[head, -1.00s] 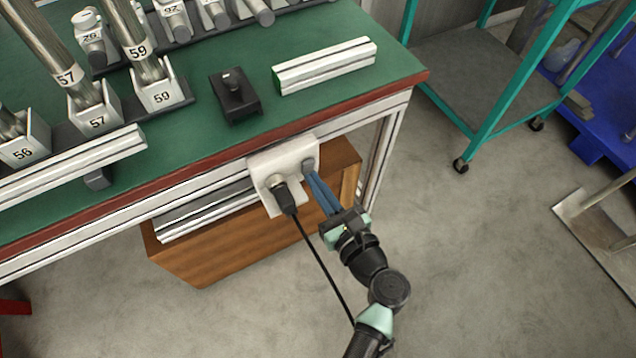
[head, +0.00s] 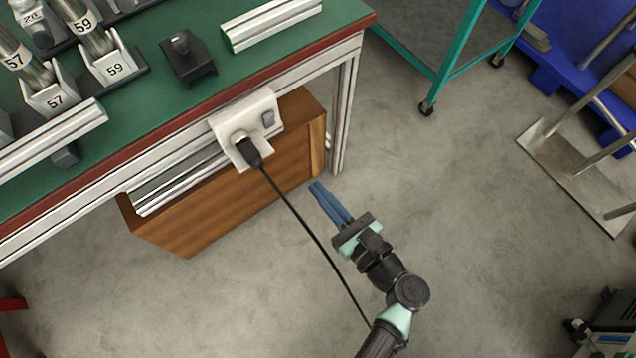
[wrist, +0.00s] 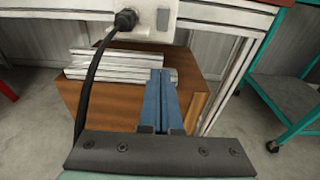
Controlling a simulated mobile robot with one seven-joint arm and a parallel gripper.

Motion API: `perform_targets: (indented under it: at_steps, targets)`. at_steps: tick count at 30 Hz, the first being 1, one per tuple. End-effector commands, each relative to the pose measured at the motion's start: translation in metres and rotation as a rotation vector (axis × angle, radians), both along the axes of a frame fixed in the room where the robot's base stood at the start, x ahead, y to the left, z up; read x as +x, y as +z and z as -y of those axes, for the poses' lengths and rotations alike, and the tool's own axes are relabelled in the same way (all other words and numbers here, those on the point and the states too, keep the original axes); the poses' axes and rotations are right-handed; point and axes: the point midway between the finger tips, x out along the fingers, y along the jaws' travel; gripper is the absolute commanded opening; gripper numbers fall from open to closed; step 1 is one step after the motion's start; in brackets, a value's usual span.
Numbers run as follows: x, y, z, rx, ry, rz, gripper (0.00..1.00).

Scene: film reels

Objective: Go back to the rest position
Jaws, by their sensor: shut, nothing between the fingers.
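My gripper (head: 331,204) is in front of the green-topped workbench, over the bare floor, clear of the bench. Its blue fingers are together with nothing between them. In the wrist view my gripper (wrist: 160,102) points toward the wooden box under the bench, below the socket. The white socket box (head: 229,112) is on the bench's front rail, with a black plug (head: 248,152) in it and a grey switch (head: 268,119) at its right. The plug also shows in the wrist view (wrist: 126,19). My gripper is apart from both.
A black cable (head: 309,231) runs from the plug down past my gripper's left side. The wooden box (head: 220,205) stands under the bench (head: 150,130). A teal trolley (head: 446,60) stands at the upper right.

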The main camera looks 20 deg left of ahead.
Motion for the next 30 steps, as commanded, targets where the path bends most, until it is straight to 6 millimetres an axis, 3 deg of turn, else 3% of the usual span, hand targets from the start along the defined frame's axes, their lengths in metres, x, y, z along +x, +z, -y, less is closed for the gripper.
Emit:
perform_targets:
  at_steps: [13,17,20,23,27,30]
  targets:
    - [0.0,0.0,0.0,0.001,0.0,-0.001,0.0]
    - [0.019,0.014,-0.001,-0.109,0.012,0.093,0.0]
    - [0.056,0.046,-0.001,-0.353,0.028,0.297,0.0]
    - [0.102,0.103,0.005,-0.7,0.02,0.59,0.0]
    - [0.149,0.199,0.018,-1.163,-0.049,0.962,0.0]
    - [0.163,0.274,0.028,-1.465,-0.135,1.179,0.0]
